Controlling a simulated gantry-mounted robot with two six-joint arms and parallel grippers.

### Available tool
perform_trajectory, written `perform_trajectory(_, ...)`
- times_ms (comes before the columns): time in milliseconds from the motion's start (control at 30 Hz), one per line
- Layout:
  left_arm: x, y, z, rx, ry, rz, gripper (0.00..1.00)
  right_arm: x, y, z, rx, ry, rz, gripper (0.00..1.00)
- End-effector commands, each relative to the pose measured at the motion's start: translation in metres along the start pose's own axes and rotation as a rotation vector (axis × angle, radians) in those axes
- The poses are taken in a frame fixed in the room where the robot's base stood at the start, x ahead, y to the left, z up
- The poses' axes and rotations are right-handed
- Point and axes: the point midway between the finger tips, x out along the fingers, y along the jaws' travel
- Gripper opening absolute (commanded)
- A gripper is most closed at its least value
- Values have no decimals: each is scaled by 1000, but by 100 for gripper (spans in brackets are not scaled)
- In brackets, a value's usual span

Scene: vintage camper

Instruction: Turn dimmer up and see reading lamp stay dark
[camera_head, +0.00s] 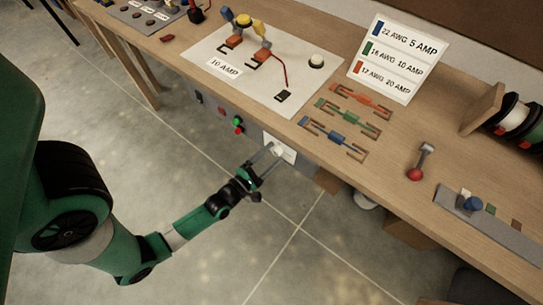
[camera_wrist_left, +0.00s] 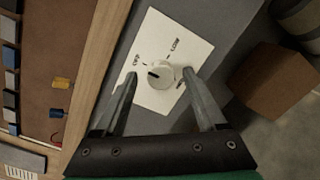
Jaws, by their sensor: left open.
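The dimmer is a round white knob (camera_wrist_left: 160,74) on a white plate (camera_wrist_left: 176,43) with an OFF label. Its dark mark points to the left in the left wrist view, near the OFF side. In the head view the plate (camera_head: 288,152) is on the bench's front face. My left gripper (camera_wrist_left: 160,80) is open, with one finger on either side of the knob; contact is not clear. It also shows in the head view (camera_head: 270,156). My right gripper is not in view. I cannot identify a reading lamp for certain; a round white dome (camera_head: 316,61) sits on the white board.
The wooden bench top (camera_head: 395,135) holds the white wiring board (camera_head: 215,65), coloured fuse pieces (camera_head: 340,118), a red-knobbed lever (camera_head: 415,174) and a wire-gauge card (camera_head: 392,60). Red and green buttons (camera_head: 238,125) are left of the plate. A brown box (camera_wrist_left: 272,82) is below the bench.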

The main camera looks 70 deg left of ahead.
Motion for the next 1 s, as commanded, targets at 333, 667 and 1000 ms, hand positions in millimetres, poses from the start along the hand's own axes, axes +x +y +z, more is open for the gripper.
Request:
perform_trajectory(333,1,0,0,0,0,-1,57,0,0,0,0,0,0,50)
perform_trajectory(667,1,0,0,0,-1,0,0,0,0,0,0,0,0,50)
perform_trajectory(1000,1,0,1,28,1,-3,0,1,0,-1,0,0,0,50)
